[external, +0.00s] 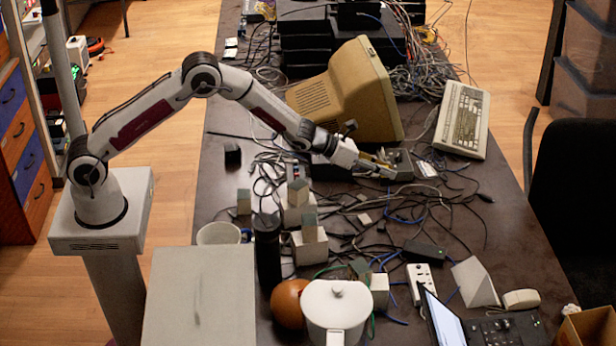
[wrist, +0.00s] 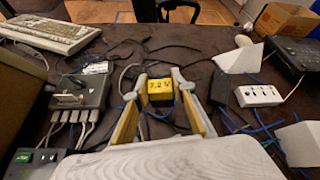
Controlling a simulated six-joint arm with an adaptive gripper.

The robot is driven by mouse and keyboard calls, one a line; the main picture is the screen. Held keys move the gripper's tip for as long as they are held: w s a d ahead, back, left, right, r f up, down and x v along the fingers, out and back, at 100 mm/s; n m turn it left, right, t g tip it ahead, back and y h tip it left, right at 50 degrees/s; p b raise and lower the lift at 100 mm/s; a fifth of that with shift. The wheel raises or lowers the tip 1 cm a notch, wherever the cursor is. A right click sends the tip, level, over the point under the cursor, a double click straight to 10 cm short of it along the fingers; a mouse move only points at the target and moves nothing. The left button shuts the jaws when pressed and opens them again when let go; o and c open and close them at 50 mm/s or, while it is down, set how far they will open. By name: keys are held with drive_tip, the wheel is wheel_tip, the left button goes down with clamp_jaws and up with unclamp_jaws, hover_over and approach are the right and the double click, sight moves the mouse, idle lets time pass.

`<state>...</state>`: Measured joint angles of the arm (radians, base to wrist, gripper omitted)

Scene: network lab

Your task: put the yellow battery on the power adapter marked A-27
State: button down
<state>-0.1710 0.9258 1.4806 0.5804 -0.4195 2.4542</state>
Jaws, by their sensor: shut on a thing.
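My gripper (wrist: 161,82) is shut on the yellow battery (wrist: 161,99), a block marked 7.2 V, held between its two fingers in the wrist view. In the external view my gripper (external: 385,168) is over the cluttered table, beside a dark grey device; the battery is too small there to make out clearly. A black adapter-like box (wrist: 224,88) lies right of the gripper in the wrist view, and a flat black box (external: 425,250) lies among cables in the external view. I cannot read an A-27 mark on anything.
A grey device with white plugs (wrist: 78,98) stands left of the gripper. A beige monitor (external: 345,90) and keyboard (external: 462,120) are at the back. A white power strip (wrist: 259,95), many loose cables, blocks and a white pot (external: 335,308) crowd the table.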

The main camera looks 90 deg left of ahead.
drive_tip(key=s+a+r+m, duration=0.1)
drive_tip(key=s+a, duration=0.4)
drive_tip(key=a, duration=0.3)
drive_tip(key=s+a+r+h, duration=0.1)
drive_tip(key=s+a+r, duration=0.1)
drive_tip(key=s+a, duration=0.45)
drive_tip(key=s+a+r+m, duration=0.1)
drive_tip(key=s+a, duration=0.2)
drive_tip(key=a, duration=0.6)
drive_tip(key=s+a+m+h, duration=0.1)
drive_tip(key=s+a, duration=0.2)
drive_tip(key=s, duration=1.2)
drive_tip(key=s+a+m+h, duration=0.1)
drive_tip(key=s+a, duration=0.3)
drive_tip(key=s, duration=1.1)
drive_tip(key=shift+s+a+f+m+g+h, duration=0.2)
drive_tip(key=shift+s+m+g+h, duration=0.1)
drive_tip(key=shift+m+g, duration=0.15)
drive_tip(key=shift+f, duration=0.1)
hover_over(233, 147)
drive_tip(key=shift+f, duration=3.05)
drive_tip(key=shift+d+f, duration=0.1)
drive_tip(key=shift+f, duration=1.75)
